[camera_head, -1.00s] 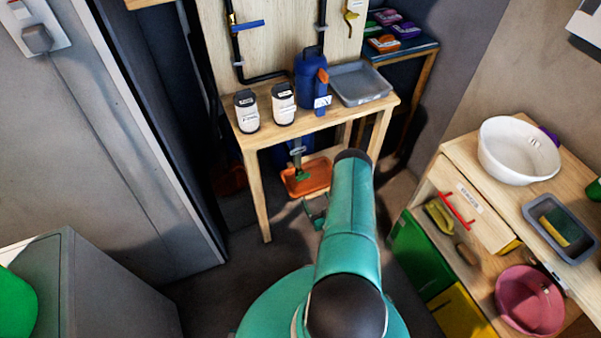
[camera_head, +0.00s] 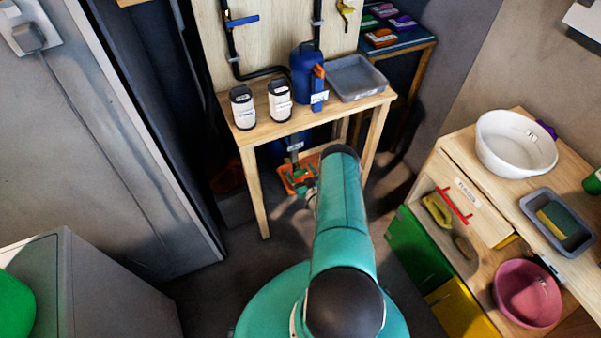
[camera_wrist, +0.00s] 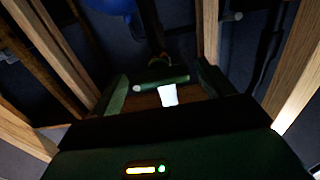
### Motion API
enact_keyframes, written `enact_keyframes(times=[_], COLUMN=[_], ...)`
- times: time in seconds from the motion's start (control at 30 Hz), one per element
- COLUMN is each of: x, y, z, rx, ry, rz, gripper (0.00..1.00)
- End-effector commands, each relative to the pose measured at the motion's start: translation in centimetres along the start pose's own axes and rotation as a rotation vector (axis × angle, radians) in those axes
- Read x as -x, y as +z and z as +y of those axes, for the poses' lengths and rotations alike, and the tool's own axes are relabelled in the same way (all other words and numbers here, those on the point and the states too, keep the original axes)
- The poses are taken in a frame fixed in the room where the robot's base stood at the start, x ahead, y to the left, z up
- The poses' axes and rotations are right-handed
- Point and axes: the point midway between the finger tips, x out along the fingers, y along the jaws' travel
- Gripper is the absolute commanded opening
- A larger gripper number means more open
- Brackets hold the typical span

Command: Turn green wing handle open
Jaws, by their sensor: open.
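The green wing handle (camera_wrist: 161,82) shows in the wrist view as a green bar lying across the picture, with a white tag just below it. My gripper (camera_wrist: 163,88) is open there, one dark green finger on each side, with the bar's ends close to the fingers. I cannot tell whether they touch. In the head view my gripper (camera_head: 303,184) is low under the wooden table, at the foot of a short labelled pipe and over an orange tray (camera_head: 312,160). The handle cannot be told clearly from the gripper there.
The wooden table (camera_head: 255,185) has legs on both sides of my gripper. On it stand two white canisters (camera_head: 280,100), a blue jug (camera_head: 303,70) and a grey tray (camera_head: 357,78). A cabinet with bowls (camera_head: 515,145) stands at right. The floor between is clear.

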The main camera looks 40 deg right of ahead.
Motion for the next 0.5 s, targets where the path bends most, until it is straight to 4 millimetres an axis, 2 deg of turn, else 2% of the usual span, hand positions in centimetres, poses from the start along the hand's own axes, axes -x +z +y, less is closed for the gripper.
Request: enact_keyframes(times=[0.3, 0.5], x=[-0.36, -0.34], y=[0.04, 0.04], z=[-0.01, 0.00], rx=[0.000, 0.000], ry=[0.000, 0.001], rz=[-0.001, -0.001], gripper=[0.78, 0.39])
